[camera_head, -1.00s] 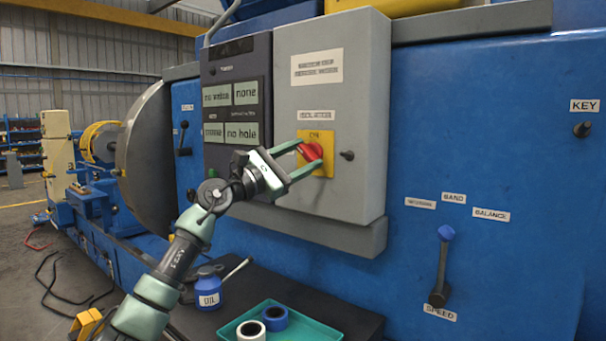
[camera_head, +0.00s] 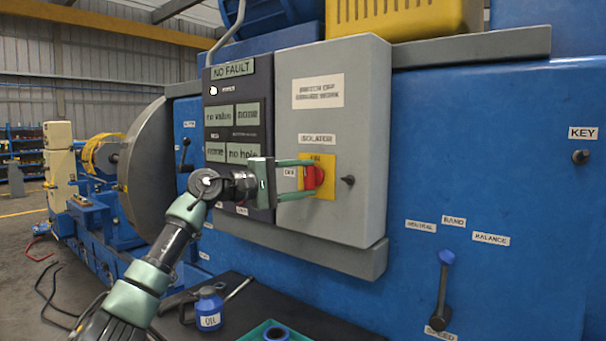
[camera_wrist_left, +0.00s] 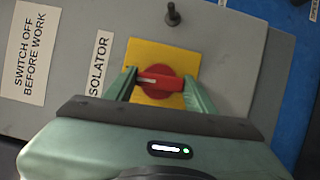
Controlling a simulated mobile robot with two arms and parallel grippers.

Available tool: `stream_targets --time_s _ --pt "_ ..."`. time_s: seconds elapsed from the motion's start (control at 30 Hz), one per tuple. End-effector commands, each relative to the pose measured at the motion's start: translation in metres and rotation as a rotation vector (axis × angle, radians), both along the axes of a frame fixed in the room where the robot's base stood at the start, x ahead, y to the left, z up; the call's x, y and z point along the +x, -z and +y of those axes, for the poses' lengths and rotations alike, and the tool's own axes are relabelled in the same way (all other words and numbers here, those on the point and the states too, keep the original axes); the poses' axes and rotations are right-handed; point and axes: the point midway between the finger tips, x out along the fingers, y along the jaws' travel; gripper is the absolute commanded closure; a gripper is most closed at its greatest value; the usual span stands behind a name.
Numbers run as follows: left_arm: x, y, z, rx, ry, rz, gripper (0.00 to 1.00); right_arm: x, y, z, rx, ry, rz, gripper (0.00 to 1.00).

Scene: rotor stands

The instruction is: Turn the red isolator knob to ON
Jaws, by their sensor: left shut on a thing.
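The red isolator knob (camera_head: 313,178) sits on a yellow plate (camera_head: 325,161) on the grey cabinet door, under an "ISOLATOR" label. My left gripper (camera_head: 303,177) has one finger above and one below the knob, shut on it. In the left wrist view the knob (camera_wrist_left: 160,82) lies between the two green fingers (camera_wrist_left: 160,90), its white mark at the left end. The knob's long side spans from finger to finger there. In the head view the knob's handle looks about upright. Some lettering on the plate is hidden by the upper finger. My right gripper is not in view.
A small dark peg (camera_head: 348,180) sticks out right of the yellow plate. The dark display panel (camera_head: 236,135) left of the door reads "NO FAULT" on top. A blue-handled lever (camera_head: 443,290) is lower right. A blue oil can (camera_head: 208,308) stands on the dark bench below.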

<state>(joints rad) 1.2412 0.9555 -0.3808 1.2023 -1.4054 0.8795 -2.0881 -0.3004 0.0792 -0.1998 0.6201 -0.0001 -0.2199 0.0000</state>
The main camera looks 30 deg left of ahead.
Motion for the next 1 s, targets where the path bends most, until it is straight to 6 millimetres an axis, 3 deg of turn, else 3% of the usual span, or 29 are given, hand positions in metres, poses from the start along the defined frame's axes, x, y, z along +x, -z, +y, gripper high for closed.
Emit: stream_targets --time_s 0.73,0.77,0.8,1.0 --pt "0.0003 0.0005 0.0003 0.087 -0.002 -0.007 0.86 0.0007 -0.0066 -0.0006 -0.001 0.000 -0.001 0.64" --pt "0.0003 0.0005 0.0003 0.086 -0.002 -0.007 0.37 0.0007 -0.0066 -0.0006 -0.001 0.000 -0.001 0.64" --pt "0.0001 0.0004 0.0002 0.086 -0.002 -0.007 0.26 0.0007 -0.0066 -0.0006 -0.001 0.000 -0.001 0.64" --pt "0.0001 0.0001 0.0002 0.084 -0.001 -0.007 0.24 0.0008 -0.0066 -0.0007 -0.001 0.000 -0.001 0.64"
